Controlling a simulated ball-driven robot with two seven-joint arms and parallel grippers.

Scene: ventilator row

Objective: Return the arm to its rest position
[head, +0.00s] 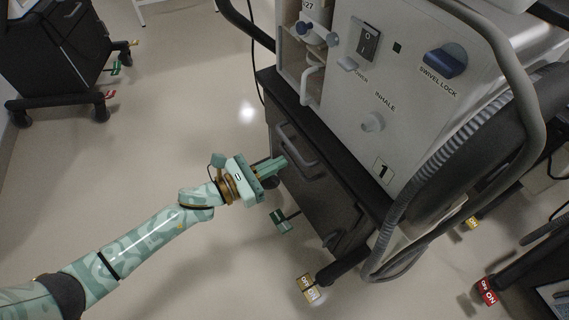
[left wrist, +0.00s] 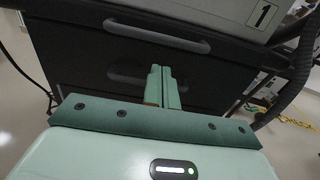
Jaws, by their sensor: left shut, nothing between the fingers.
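My left arm reaches in from the lower left in the head view. Its gripper (head: 281,164) is shut and empty, in front of the dark drawer cabinet of the ventilator cart (head: 318,198). In the left wrist view the two green fingers (left wrist: 162,88) lie together and point at the dark drawer front (left wrist: 80,75), below a grey drawer handle (left wrist: 157,36). I cannot tell whether the fingertips touch the cabinet. My right gripper is not in view.
The ventilator (head: 415,110) carries a blue swivel lock knob (head: 445,62), a power switch (head: 368,39) and a corrugated hose (head: 440,165). Caster pedals, green (head: 281,221) and yellow (head: 308,289), stick out near the floor. Another cart (head: 60,55) stands upper left. Floor left of my arm is clear.

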